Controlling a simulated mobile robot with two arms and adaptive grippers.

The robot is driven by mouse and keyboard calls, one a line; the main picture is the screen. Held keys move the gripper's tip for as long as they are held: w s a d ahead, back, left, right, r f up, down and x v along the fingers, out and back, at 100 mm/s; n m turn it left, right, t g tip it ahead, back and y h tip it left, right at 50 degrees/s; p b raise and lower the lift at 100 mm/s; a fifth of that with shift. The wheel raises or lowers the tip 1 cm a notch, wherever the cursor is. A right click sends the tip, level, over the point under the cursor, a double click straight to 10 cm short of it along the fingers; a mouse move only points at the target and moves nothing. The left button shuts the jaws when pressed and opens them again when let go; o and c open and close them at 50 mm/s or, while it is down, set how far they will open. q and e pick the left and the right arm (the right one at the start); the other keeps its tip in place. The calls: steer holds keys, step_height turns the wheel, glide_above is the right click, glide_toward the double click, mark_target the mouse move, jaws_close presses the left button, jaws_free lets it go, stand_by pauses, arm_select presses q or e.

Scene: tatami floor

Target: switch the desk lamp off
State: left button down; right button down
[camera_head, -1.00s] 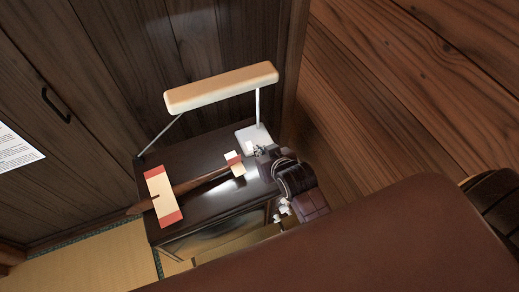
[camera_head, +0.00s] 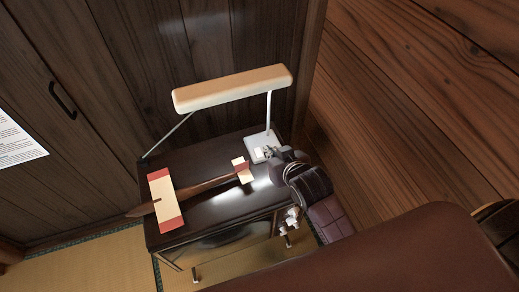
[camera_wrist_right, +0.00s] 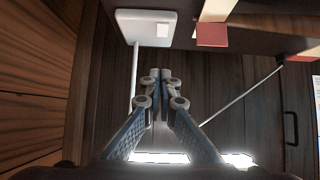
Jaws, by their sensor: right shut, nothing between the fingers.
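The desk lamp has a long cream head (camera_head: 232,88) on a thin white post, above a dark low table. Its white base (camera_head: 252,142) stands at the table's right back corner. A raised white switch (camera_wrist_right: 163,30) shows on the base in the right wrist view. Bright white strips (camera_wrist_right: 160,157) at the bottom of that view look like the lit underside of the lamp head. My right gripper (camera_head: 268,152) is at the base's front edge in the head view; its fingers (camera_wrist_right: 160,75) are shut and empty. Contact with the switch cannot be told. My left gripper is not in view.
The dark table (camera_head: 215,208) carries a long brown wooden object (camera_head: 205,187) with a cream-and-red piece (camera_head: 165,200) at the left and a smaller one (camera_head: 242,170) near the base. A wooden wall stands close behind and right. Tatami (camera_head: 90,270) lies at the lower left.

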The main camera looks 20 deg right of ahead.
steer(key=shift+w, duration=0.1)
glide_above(259, 153)
steer(key=f, duration=0.6)
steer(key=shift+s+f+p, duration=0.1)
steer(key=shift+s+p, duration=0.15)
steer(key=shift+p, duration=0.05)
step_height(259, 153, down, 2)
steer(key=shift+w+f, duration=0.1)
steer(key=shift+f, duration=0.75)
steer(key=shift+w, duration=0.1)
